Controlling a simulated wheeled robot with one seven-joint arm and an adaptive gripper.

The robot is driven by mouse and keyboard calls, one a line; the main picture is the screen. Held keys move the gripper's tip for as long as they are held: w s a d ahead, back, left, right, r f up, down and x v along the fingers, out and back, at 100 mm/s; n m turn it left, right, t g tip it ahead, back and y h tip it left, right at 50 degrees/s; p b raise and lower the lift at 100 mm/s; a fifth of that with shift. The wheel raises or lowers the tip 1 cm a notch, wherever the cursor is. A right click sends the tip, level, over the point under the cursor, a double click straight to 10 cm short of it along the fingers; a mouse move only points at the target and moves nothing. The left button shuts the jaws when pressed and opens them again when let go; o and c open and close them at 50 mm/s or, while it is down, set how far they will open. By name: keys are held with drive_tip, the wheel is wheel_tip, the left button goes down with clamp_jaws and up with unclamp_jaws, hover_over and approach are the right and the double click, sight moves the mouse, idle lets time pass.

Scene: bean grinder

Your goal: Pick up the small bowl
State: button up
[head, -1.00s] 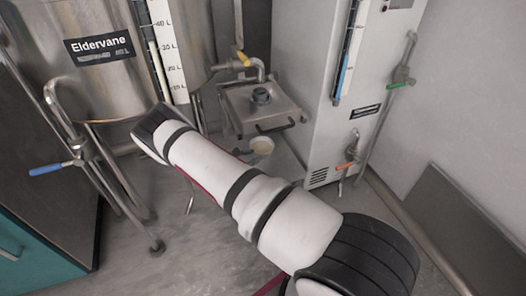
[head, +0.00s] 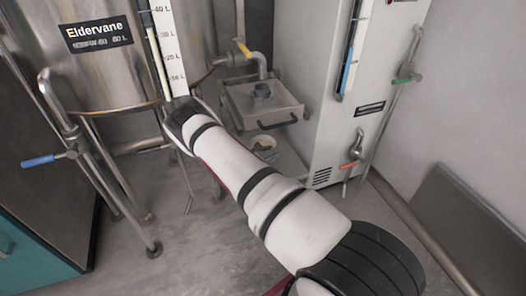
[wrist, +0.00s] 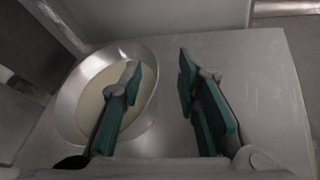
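The small bowl (wrist: 72,100) is a shiny metal bowl with pale contents, at the left of the wrist view on a grey flat surface. My gripper (wrist: 158,72) is open, with two dark fingers and green pads. In the wrist view the left finger overlaps the bowl's right part and the right finger is outside its rim. I cannot tell whether either finger touches the bowl. The gripper is mostly hidden in the head view.
A tall grey cabinet (head: 325,75) with an orange-handled valve (head: 350,164) is to the right. A steel tank (head: 100,75) on legs is at left.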

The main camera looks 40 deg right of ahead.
clamp_jaws()
drive_tip(key=shift+r, duration=0.1)
